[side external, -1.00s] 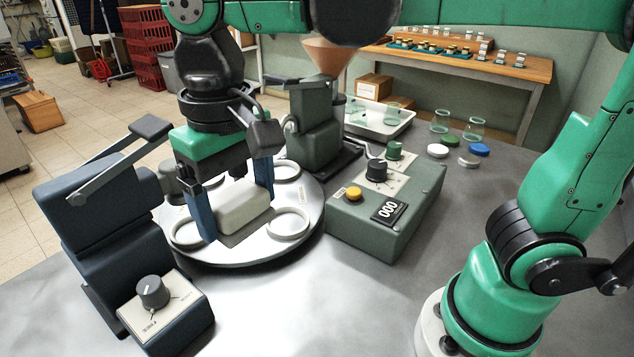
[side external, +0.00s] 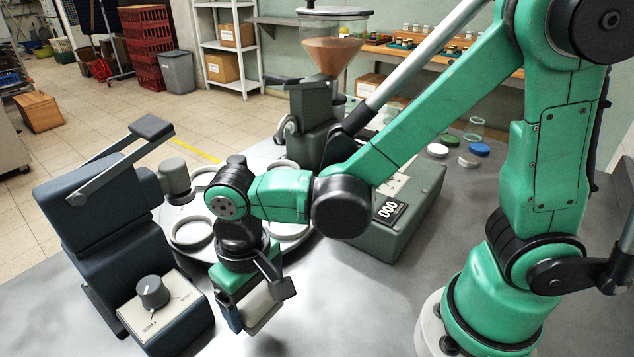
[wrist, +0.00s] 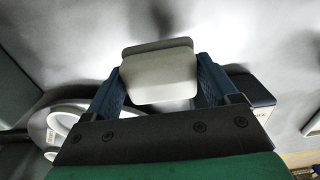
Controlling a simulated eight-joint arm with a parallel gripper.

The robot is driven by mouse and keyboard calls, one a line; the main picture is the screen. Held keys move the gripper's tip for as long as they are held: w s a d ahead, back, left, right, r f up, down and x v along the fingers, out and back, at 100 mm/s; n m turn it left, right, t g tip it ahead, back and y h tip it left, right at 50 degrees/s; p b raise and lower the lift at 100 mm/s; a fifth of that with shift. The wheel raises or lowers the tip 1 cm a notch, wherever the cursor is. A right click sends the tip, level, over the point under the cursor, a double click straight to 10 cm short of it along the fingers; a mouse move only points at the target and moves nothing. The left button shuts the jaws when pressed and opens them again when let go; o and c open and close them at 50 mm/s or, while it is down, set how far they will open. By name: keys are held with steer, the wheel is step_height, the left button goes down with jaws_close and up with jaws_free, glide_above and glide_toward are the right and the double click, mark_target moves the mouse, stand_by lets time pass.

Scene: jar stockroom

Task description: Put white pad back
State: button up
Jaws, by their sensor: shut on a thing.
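The white pad (side external: 262,305) is a pale rounded block held in my gripper (side external: 246,318). In the wrist view the pad (wrist: 159,77) sits between the two blue fingers of my gripper (wrist: 160,92), which touch it on both sides. In the side view my gripper is low, in front of the round turntable (side external: 207,262) and right of the dark blue machine with the dial. My wrist covers part of the pad and the near edge of the turntable there. Grey table surface lies beyond the pad in the wrist view.
The dark blue machine (side external: 95,225) with a lever stands close on the left. A green-grey control box (side external: 415,215) and a hopper grinder (side external: 315,110) stand behind my arm. Coloured lids (side external: 479,149) lie at the back right. Bare table (side external: 350,300) is free at the front.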

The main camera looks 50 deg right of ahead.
mark_target(260, 315)
steer(key=shift+f, duration=1.95)
steer(key=shift+f, duration=0.15)
steer(key=o, duration=0.9)
steer(key=shift+o, duration=0.2)
step_height(260, 315, up, 12)
steer(key=shift+f, duration=0.1)
steer(key=shift+d+r, duration=0.15)
steer(key=shift+r, duration=0.1)
steer(key=w+d+t, duration=0.1)
steer(key=d+t, duration=0.6)
steer(key=d, duration=0.6)
steer(key=shift+d+r, duration=0.4)
steer(key=shift+r, duration=0.05)
